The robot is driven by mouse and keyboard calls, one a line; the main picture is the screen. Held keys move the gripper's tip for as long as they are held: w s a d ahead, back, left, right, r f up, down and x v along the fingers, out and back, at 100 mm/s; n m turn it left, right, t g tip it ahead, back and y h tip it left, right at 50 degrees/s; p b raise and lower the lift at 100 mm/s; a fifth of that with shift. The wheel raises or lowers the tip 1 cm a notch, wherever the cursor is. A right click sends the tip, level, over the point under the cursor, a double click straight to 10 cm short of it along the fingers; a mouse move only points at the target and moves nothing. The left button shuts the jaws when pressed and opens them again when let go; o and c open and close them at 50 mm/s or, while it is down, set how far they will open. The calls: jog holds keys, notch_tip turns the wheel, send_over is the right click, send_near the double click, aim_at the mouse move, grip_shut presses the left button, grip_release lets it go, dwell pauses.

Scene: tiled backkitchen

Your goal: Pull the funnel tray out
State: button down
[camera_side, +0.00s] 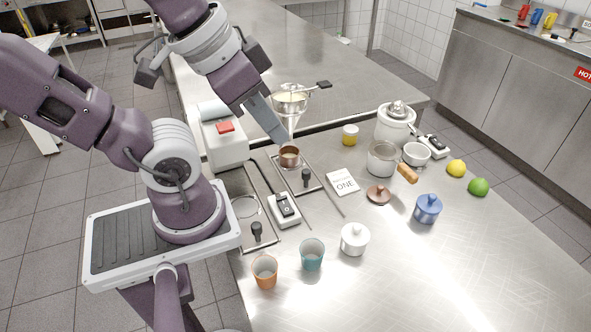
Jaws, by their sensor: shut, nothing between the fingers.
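The funnel tray (314,186) is a flat metal tray with a dark upright knob (306,177) near its front end. A copper-brown cup (289,157) stands toward its back, below a metal funnel (291,105) with pale contents. My gripper (281,139) is shut and empty. It points down beside the funnel's stem, close above the cup in the picture, and away from the knob. Whether it touches the funnel or cup I cannot tell. Its arm hides part of the area left of the funnel.
A second tray (268,244) with a dark knob lies front left, beside a switch box (284,208). A white machine with a red button (225,128) stands left. A card marked ONE (343,182), a copper lid (379,195) and a white lidded pot (354,239) are to the right.

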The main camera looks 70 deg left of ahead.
dwell(0.4)
jog(key=c, duration=1.8)
grip_release()
jog(key=shift+c, duration=0.2)
jog(key=o, duration=0.5)
jog(key=w+a+f+m+g, duration=0.1)
jog(key=w, duration=0.1)
jog(key=w+a+f+m+g+y, duration=0.1)
jog(key=w, duration=0.1)
jog(key=w+a+f+m+g, duration=0.1)
jog(key=w+m+g, duration=0.1)
jog(key=shift+w, duration=0.35)
jog(key=m+g+y, duration=0.2)
jog(key=m+g, duration=0.3)
send_near(308, 171)
jog(key=f, duration=0.2)
jog(key=x, duration=0.6)
jog(key=shift+s+a+r, duration=0.15)
jog(key=shift+s+a, duration=0.1)
jog(key=shift+s, duration=0.2)
jog(key=shift+s+a+f, duration=0.1)
jog(key=shift+s+f, duration=0.05)
jog(key=shift+f, duration=0.3)
grip_shut()
jog(key=shift+r, duration=0.1)
